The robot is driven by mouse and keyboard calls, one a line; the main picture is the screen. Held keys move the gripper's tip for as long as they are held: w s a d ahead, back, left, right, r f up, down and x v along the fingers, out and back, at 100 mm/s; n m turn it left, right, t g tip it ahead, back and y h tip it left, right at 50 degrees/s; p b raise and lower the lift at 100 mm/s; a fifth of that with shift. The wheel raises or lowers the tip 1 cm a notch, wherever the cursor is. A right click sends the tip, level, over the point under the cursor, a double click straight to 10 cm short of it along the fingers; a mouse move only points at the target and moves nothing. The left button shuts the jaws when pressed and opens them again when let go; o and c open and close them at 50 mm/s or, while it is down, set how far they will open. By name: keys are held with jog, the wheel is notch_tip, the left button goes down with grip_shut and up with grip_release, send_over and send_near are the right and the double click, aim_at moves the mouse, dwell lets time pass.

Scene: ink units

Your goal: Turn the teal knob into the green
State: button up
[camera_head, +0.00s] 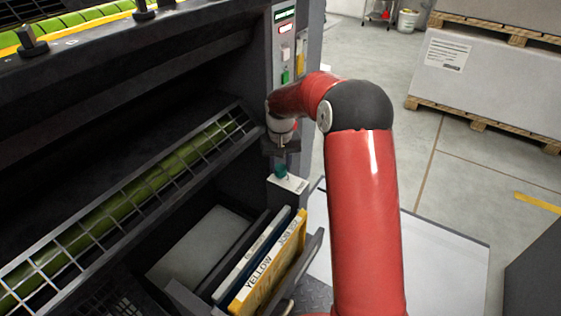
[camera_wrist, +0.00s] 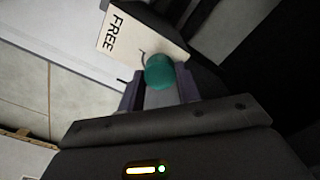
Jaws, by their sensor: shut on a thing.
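The teal knob (camera_head: 281,172) sits low on the machine's grey upright, by a small white label plate (camera_head: 293,183). In the wrist view the teal knob (camera_wrist: 160,71) lies between the fingertips of my gripper (camera_wrist: 160,90), which is shut on it. The label plate (camera_wrist: 122,35) reads "FREE" there, with a thin dark curved mark next to the knob. In the head view my gripper (camera_head: 281,158) points down at the knob from above, below my red arm. No green zone shows on the visible part of the plate; the gripper and knob hide some of it.
The upright carries a panel (camera_head: 285,45) with a green display and coloured switches. A slatted guard (camera_head: 150,185) over a green roller is at left.

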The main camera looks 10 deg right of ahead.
aim_at(280, 167)
jog(key=shift+n, duration=0.6)
jog(key=o, duration=1)
notch_tip(280, 167, up, 7)
jog(key=shift+f+p, duration=0.1)
jog(key=shift+p, duration=0.3)
jog(key=shift+r, duration=0.5)
